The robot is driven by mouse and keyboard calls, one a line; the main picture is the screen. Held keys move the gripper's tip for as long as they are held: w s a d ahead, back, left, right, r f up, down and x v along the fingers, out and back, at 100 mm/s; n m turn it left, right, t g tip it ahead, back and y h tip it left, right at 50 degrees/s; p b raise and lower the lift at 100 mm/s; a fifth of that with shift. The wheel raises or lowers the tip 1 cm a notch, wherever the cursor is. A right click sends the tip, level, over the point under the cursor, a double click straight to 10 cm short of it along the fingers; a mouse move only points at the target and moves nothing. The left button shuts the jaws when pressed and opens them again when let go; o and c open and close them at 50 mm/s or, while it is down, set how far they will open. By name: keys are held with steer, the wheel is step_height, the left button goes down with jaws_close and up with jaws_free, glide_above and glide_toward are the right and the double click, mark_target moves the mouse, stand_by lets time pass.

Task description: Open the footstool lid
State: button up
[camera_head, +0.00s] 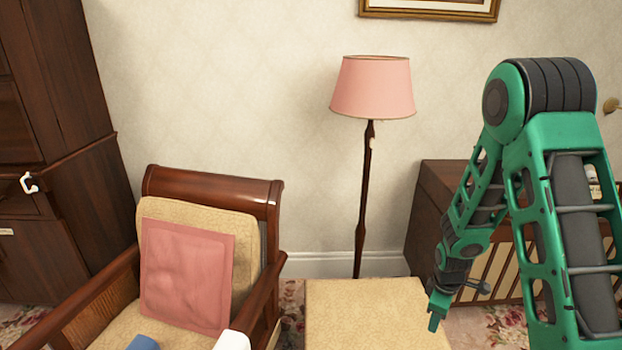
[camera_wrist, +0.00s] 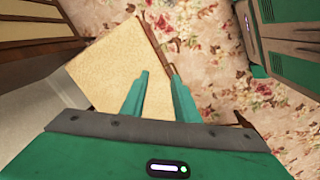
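The footstool (camera_head: 365,312) has a beige padded lid and stands at the bottom middle of the head view; the lid lies flat, and its lower part is cut off. The lid also shows in the wrist view (camera_wrist: 110,72), with a thin brown wooden edge along its right side. My gripper (camera_head: 437,312) points down at the lid's right edge in the head view. In the wrist view my gripper (camera_wrist: 160,71) is open and empty, its left finger over the lid and its right finger over or just outside the wooden edge. I cannot tell whether they touch.
A wooden armchair (camera_head: 215,190) with a pink cushion (camera_head: 185,275) stands left of the footstool. A floor lamp (camera_head: 372,88) stands behind it, by the wall. A dark wooden cabinet (camera_head: 440,205) is at the right, behind my arm. Flowered carpet (camera_wrist: 225,70) lies clear beside the footstool.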

steer(key=s+d+r+m, duration=0.3)
steer(key=s+r+m, duration=0.3)
steer(key=s+r, duration=0.4)
steer(key=s+d+r+m, duration=0.4)
steer(key=s+r+m, duration=0.2)
steer(key=s+r, duration=0.4)
step_height(320, 180, up, 5)
steer(key=shift+f+m+g, duration=0.1)
steer(key=shift+m+g, duration=0.3)
steer(key=s+r+m, duration=0.1)
steer(key=s, duration=0.2)
steer(key=s+a+r+m, duration=0.1)
steer(key=s, duration=0.2)
steer(key=s+r+m+y, duration=0.1)
steer(key=s+m, duration=0.1)
steer(key=s, duration=0.1)
steer(key=shift+a+r, duration=0.15)
steer(key=shift+r, duration=0.1)
steer(key=shift+c, duration=0.3)
steer(key=shift+s, duration=0.3)
jaws_close()
